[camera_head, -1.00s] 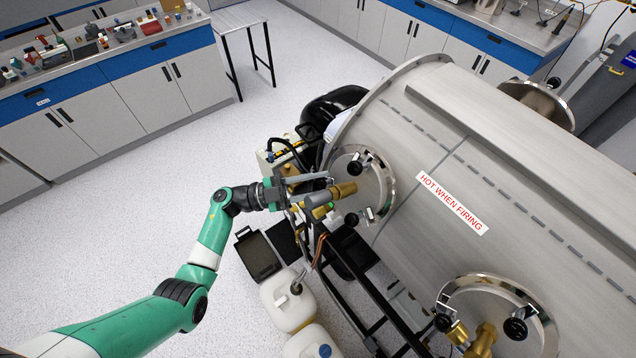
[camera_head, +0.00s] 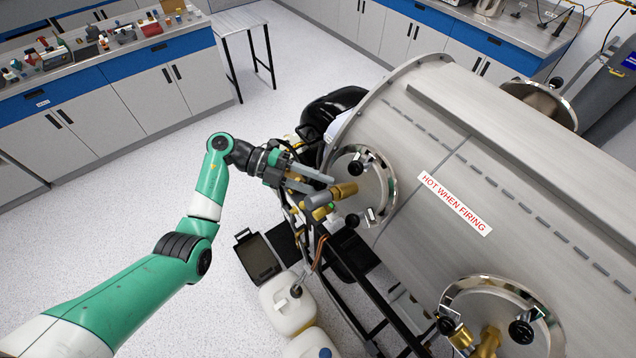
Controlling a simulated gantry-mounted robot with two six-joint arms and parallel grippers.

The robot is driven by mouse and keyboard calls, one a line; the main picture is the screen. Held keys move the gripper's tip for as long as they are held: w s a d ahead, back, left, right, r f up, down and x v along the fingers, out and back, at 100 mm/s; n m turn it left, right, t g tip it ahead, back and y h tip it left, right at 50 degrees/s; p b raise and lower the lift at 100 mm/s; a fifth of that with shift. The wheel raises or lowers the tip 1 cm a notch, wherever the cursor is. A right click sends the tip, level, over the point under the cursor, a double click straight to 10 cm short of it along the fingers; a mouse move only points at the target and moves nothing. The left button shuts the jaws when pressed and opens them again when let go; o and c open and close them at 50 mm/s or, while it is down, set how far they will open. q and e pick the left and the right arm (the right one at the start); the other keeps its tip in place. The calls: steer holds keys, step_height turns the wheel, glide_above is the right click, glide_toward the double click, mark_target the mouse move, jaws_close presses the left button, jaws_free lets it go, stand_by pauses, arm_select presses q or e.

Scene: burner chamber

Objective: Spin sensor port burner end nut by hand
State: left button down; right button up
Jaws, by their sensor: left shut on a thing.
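The brass burner fitting (camera_head: 343,192) with its end nut stands out from the round port plate (camera_head: 376,192) on the left end of the steel chamber. My left gripper (camera_head: 318,186) is at the fitting's outer end, its two grey fingers on either side of brass. It is shut on what looks like the end nut, which the fingers partly hide. More brass parts show just below the fingers. My right gripper is not in view.
The steel chamber (camera_head: 500,180) fills the right side. Black clamp knobs (camera_head: 352,220) surround the port. A dark frame with hoses and white jugs (camera_head: 287,303) stand below. Benches line the back; open floor lies to the left.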

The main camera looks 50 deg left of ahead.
arm_select(q)
steer(key=shift+m, duration=0.3)
steer(key=c, duration=0.6)
jaws_free()
steer(key=shift+o, duration=0.2)
steer(key=shift+a, duration=0.1)
steer(key=b+v, duration=0.2)
steer(key=v, duration=0.9)
steer(key=shift+r, duration=0.25)
steer(key=shift+a, duration=0.15)
